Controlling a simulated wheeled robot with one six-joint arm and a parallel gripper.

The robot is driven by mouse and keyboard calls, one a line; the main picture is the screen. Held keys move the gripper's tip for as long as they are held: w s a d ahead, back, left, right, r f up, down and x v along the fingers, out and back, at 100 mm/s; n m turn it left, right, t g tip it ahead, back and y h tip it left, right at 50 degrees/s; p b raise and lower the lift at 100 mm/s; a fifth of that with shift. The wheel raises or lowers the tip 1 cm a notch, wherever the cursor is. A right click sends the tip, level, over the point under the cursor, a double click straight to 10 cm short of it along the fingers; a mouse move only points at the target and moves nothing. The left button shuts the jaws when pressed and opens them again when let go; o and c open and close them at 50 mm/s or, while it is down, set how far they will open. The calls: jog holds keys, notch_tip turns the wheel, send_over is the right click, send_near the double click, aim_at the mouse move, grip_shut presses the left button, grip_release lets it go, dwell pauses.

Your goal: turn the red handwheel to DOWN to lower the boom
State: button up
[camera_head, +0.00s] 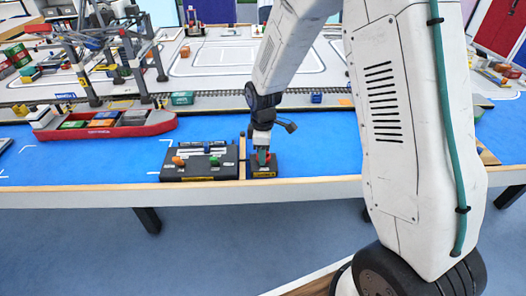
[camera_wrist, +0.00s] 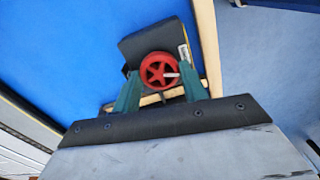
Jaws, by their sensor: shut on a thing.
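The red handwheel (camera_wrist: 159,70) sits on a small dark box (camera_wrist: 150,42) in the wrist view. It has spokes and a pale mark on its right side. My gripper (camera_wrist: 158,88) has its two green fingers on either side of the wheel, shut on it. In the head view my gripper (camera_head: 262,156) points down onto the dark box (camera_head: 263,169) at the table's front edge, and hides most of the wheel. The boom belongs to a gantry crane (camera_head: 110,50) at the back left. Any DOWN lettering is too small to read.
A black control panel (camera_head: 199,161) with orange and green knobs stands just left of the box. A red model ship (camera_head: 105,126) with containers lies on the blue surface at the left. The table's front edge (camera_head: 100,197) runs close by. Blue surface to the right is clear.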

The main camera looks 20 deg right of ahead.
jog(key=shift+n, duration=2)
jog(key=o, duration=1)
jog(key=shift+r, duration=3.95)
